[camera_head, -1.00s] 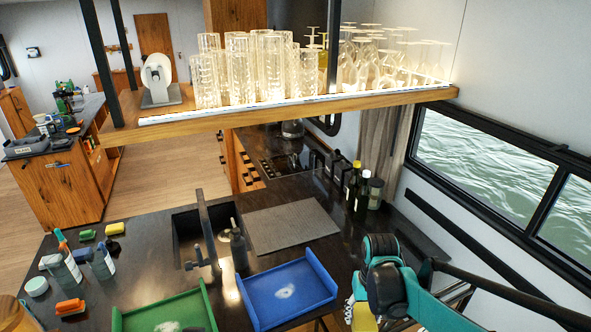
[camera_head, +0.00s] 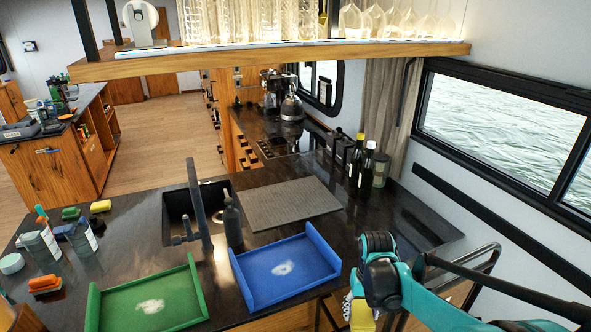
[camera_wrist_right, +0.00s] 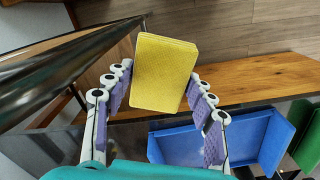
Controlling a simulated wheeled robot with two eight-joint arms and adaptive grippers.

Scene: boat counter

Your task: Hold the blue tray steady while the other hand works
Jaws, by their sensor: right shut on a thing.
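The blue tray (camera_head: 262,292) lies on the dark counter, with a whitish patch on its floor; it also shows in the right wrist view (camera_wrist_right: 190,146). My right gripper (camera_head: 352,306) is just right of the tray, apart from it, past the counter's front edge. In the right wrist view my right gripper (camera_wrist_right: 155,95) is shut on a yellow sponge-like block (camera_wrist_right: 164,72), held between its purple-padded fingers. The block's lower part also shows in the head view (camera_head: 362,318). My left gripper is not in view, and nothing touches the blue tray.
A green tray (camera_head: 130,312) with a whitish patch lies left of the blue one. Behind stand a tap (camera_head: 199,205), a dark soap bottle (camera_head: 232,222) and a grey mat (camera_head: 290,204). Spray bottles (camera_head: 82,238) and sponges are at left. A shelf of glasses (camera_head: 280,58) hangs above.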

